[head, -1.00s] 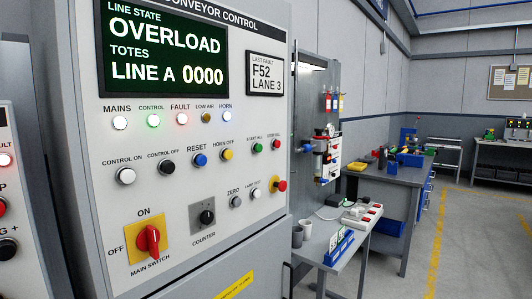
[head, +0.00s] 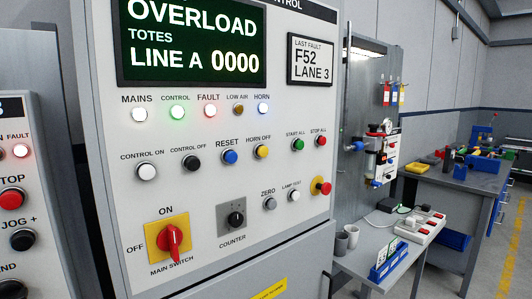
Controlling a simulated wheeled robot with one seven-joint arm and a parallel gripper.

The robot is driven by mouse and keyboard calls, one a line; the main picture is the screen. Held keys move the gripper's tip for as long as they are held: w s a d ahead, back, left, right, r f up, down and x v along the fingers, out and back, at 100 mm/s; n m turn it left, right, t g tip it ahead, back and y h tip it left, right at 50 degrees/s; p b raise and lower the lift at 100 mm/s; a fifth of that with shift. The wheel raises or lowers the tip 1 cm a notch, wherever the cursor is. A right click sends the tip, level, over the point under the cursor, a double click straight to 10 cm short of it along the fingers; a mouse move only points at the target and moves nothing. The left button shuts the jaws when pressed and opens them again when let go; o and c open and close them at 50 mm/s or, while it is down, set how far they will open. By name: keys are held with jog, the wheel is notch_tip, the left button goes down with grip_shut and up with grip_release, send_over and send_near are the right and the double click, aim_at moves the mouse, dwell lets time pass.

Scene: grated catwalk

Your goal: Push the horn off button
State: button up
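The horn off button (head: 262,152) is a yellow push button under the label HORN OFF, in the middle button row of the grey conveyor control panel (head: 200,120). The blue reset button (head: 230,157) is to its left and the green start all button (head: 298,144) to its right. The horn lamp (head: 263,108) above it glows bluish white. My gripper does not show in the head view, and nothing covers the button.
A red mushroom button on yellow (head: 322,187) and a red main switch (head: 172,240) stick out from the panel. Another panel (head: 22,200) stands at the left. A small table (head: 375,262) with cups and a power strip stands at the right.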

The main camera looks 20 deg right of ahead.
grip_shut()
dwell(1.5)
